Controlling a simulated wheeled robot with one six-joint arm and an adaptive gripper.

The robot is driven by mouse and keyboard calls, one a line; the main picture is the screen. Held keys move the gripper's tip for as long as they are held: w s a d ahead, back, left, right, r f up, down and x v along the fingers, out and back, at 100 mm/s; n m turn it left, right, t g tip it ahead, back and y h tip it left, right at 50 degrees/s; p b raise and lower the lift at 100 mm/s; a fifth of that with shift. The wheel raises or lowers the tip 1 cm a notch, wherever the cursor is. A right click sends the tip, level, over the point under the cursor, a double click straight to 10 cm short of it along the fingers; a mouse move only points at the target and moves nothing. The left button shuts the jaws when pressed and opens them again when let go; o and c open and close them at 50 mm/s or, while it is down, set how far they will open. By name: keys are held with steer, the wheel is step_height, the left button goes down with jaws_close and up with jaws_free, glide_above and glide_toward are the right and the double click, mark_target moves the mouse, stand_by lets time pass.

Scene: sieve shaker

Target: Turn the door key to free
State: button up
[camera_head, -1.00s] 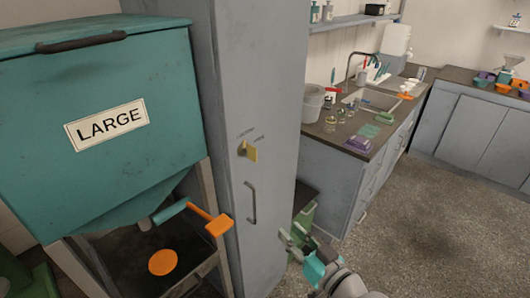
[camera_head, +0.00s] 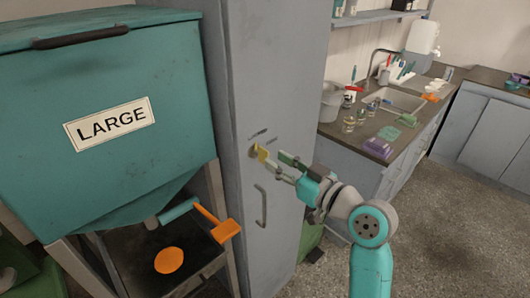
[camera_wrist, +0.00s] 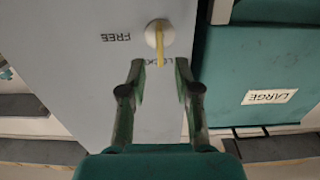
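The yellow door key (camera_head: 262,153) sits on a round mount on the front of the tall grey cabinet door (camera_head: 275,80), above its handle. In the wrist view the key (camera_wrist: 159,42) shows as a thin upright strip, seen nearly edge-on, its lower end towards a partly hidden label beginning "LOCK". The "FREE" label (camera_wrist: 115,38) is to its left, upside down. My gripper (camera_head: 277,166) is open in front of the key. In the wrist view its fingers (camera_wrist: 160,72) stand apart on either side of the key's line; I see no contact.
A teal bin marked LARGE (camera_head: 110,122) stands left of the cabinet, with an orange-ended lever (camera_head: 224,230) sticking out below. The cabinet handle (camera_head: 262,205) is just under the key. A sink counter (camera_head: 345,135) lies to the right; open floor is at the lower right.

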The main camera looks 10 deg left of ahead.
mark_target(268, 156)
steer(key=shift+x, duration=2.65)
steer(key=shift+c, duration=0.2)
jaws_close()
